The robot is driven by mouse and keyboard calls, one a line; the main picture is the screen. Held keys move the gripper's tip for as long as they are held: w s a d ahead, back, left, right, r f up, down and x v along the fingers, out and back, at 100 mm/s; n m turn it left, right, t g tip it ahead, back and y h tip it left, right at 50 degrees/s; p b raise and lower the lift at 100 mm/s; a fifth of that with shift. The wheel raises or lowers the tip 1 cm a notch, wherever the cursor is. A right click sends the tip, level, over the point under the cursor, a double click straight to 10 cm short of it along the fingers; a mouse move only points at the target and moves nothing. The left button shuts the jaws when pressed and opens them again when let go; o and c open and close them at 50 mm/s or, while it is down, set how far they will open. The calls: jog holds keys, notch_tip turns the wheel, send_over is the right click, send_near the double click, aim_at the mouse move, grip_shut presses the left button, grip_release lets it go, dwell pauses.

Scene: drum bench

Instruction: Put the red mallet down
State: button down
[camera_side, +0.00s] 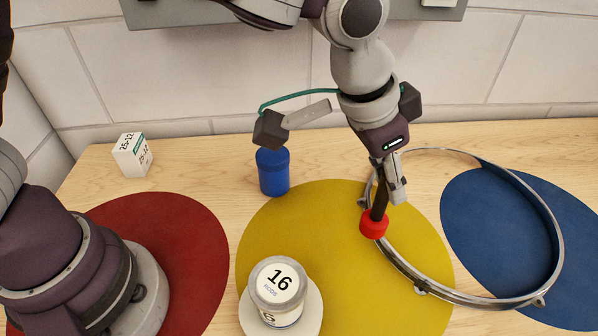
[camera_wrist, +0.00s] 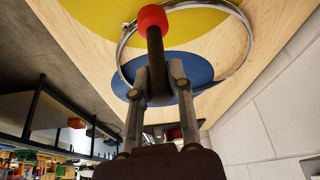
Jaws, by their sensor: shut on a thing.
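The red mallet has a red head (camera_side: 374,223) and a dark handle, and its head hangs low over the right part of the yellow round mat (camera_side: 300,205). My gripper (camera_side: 398,192) is shut on its handle. In the wrist view the mallet's red head (camera_wrist: 152,17) points away from my gripper (camera_wrist: 157,90), whose two fingers stand on either side of the dark handle. The head is beside the left rim of the metal hoop (camera_side: 549,230). I cannot tell whether the head touches the mat or the hoop.
A blue round mat (camera_side: 485,225) lies under the hoop, and a red mat (camera_side: 200,235) lies at left. A blue canister (camera_side: 273,172), a white box (camera_side: 132,155) and a jar marked 16 (camera_side: 278,284) on a white disc stand around. Bare wood shows at the back.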

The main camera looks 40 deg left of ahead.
jog(key=w+a+f+n, duration=0.1)
jog(key=w+a+n, duration=0.1)
jog(key=a, duration=0.6)
jog(key=shift+y, duration=0.3)
notch_tip(320, 180, down, 8)
jog(key=shift+w, duration=0.15)
jog(key=shift+f, duration=0.1)
jog(key=c, duration=1)
grip_release()
jog(key=shift+c, duration=0.2)
